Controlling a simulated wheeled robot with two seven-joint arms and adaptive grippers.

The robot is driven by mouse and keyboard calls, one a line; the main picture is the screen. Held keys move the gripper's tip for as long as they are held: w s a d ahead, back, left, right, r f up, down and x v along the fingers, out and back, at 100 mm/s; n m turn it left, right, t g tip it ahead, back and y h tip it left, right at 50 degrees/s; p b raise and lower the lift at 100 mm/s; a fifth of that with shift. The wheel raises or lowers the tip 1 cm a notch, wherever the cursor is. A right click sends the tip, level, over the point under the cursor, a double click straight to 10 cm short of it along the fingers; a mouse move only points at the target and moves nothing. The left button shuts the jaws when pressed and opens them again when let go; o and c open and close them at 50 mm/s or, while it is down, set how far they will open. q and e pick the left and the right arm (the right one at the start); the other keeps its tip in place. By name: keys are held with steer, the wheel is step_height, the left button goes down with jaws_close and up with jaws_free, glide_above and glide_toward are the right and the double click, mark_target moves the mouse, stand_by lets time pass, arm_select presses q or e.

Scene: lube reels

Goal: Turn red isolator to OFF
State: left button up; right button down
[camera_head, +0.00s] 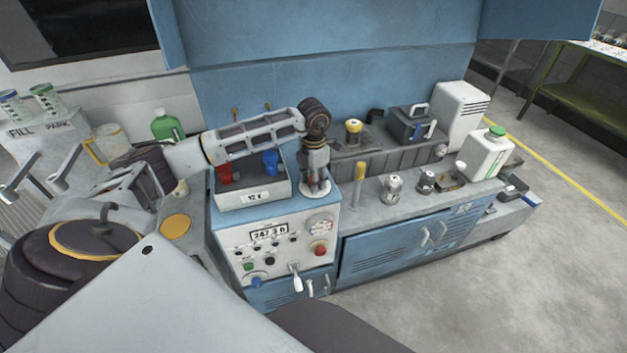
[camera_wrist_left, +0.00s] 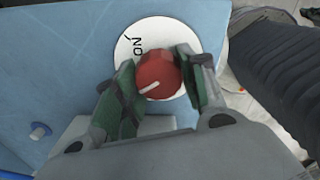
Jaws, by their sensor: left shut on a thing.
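The red isolator knob (camera_wrist_left: 158,72) sits on a round white dial plate (camera_wrist_left: 126,48) on a blue surface. The dial shows the word ON at its upper left, with a tick beside it; no OFF mark is visible. The knob's white pointer line points to the lower left, away from ON. My left gripper (camera_wrist_left: 160,84) is shut on the knob, one green-padded finger on each side. In the head view my left gripper (camera_head: 315,182) points down at the dial on the cabinet top, and it hides the knob. My right gripper is not in view.
A grey box (camera_head: 252,196) with red and blue items stands just left of the gripper. A yellow-handled tool (camera_head: 359,178) stands close on the right. Jars, a white jug (camera_head: 486,154) and a dark case (camera_head: 412,126) are farther right. A control panel (camera_head: 279,247) faces front below.

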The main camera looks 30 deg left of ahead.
arm_select(q)
steer(key=shift+n, duration=1.5)
steer(key=o, duration=1)
steer(key=shift+o, duration=0.2)
steer(key=shift+r, duration=0.1)
step_height(320, 180, up, 12)
